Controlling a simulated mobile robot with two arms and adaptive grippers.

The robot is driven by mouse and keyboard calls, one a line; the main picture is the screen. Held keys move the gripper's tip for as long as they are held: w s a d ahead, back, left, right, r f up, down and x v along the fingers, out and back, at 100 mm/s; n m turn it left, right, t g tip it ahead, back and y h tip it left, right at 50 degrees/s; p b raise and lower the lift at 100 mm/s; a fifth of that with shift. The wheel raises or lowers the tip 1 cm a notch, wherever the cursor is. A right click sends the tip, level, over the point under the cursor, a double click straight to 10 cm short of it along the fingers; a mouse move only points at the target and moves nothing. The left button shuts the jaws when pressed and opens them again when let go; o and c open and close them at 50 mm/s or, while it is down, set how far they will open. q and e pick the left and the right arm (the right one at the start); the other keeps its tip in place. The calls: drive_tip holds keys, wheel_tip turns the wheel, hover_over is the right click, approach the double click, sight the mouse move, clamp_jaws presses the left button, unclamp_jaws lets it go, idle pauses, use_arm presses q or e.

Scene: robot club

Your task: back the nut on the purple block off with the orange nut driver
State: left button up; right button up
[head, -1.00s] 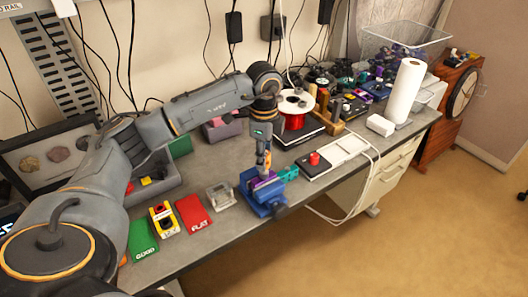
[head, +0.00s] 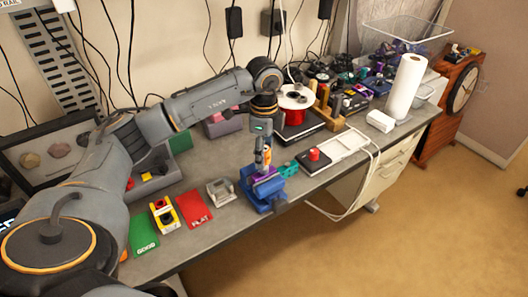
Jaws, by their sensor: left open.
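The purple block (head: 265,179) is clamped in a blue vise (head: 257,194) near the front edge of the workbench. The orange nut driver (head: 267,157) stands roughly upright above the block, its lower end over or on it. The nut is too small or hidden to make out. My left gripper (head: 263,154) points down at the driver's orange handle, with its jaws open beside or around it. I cannot tell whether a finger touches the handle. My right gripper is not in view.
A teal part (head: 288,169) sits beside the vise, and a black box with a red knob (head: 314,155) is further right. A grey holder (head: 220,191), red mat (head: 195,208) and green mat (head: 143,234) lie left. A red spool (head: 294,117) stands behind.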

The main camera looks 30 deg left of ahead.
use_arm(q)
drive_tip(key=m+b, duration=0.1)
drive_tip(key=m, duration=0.5)
drive_tip(key=shift+f, duration=0.1)
drive_tip(key=m+b, duration=0.1)
drive_tip(key=m, duration=0.4)
clamp_jaws()
drive_tip(key=shift+n+p, duration=0.4)
drive_tip(key=shift+n, duration=0.7)
drive_tip(key=n, duration=0.2)
drive_tip(key=n+p, duration=0.1)
drive_tip(key=n, duration=0.1)
drive_tip(key=shift+r+n, duration=0.2)
drive_tip(key=shift+n, duration=0.1)
drive_tip(key=n+p, duration=0.1)
drive_tip(key=n, duration=0.3)
drive_tip(key=shift+f+n+p, duration=0.1)
drive_tip(key=shift+n+p, duration=0.25)
drive_tip(key=shift+n, duration=0.65)
